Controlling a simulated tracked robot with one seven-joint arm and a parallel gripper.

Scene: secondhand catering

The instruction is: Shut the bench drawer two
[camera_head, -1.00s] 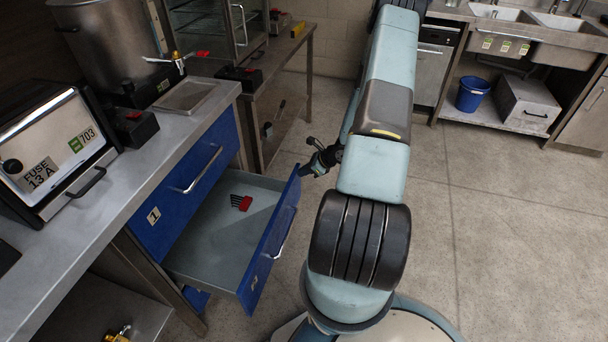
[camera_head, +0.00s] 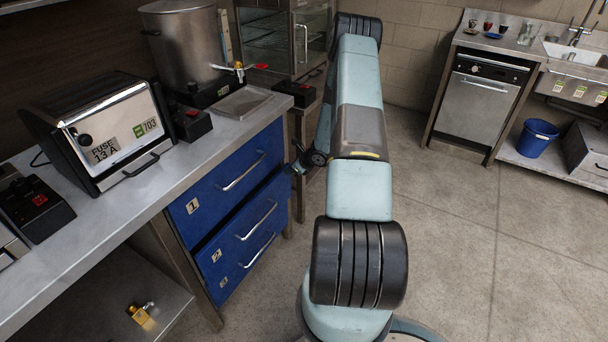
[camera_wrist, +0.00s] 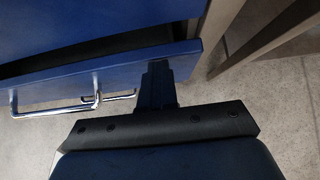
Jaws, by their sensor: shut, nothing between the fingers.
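The bench drawer two (camera_head: 222,262) is the middle blue drawer under the steel counter, marked 2, with a bar handle (camera_head: 258,220). In the wrist view a dark gap shows between the upper blue panel and the lower blue front (camera_wrist: 60,84), so that front seems to stand slightly proud. My gripper (camera_wrist: 158,68) is shut and empty, its fingertips at the front's right part, seemingly touching it. In the head view it is small and partly hidden near the drawers' right edge (camera_head: 296,166).
A third drawer (camera_head: 222,286) lies below. A steel toaster oven (camera_head: 120,125) and an urn (camera_head: 182,45) stand on the counter (camera_head: 80,220). A blue bucket (camera_head: 537,138) is under the sink bench at right. The floor right of my arm is clear.

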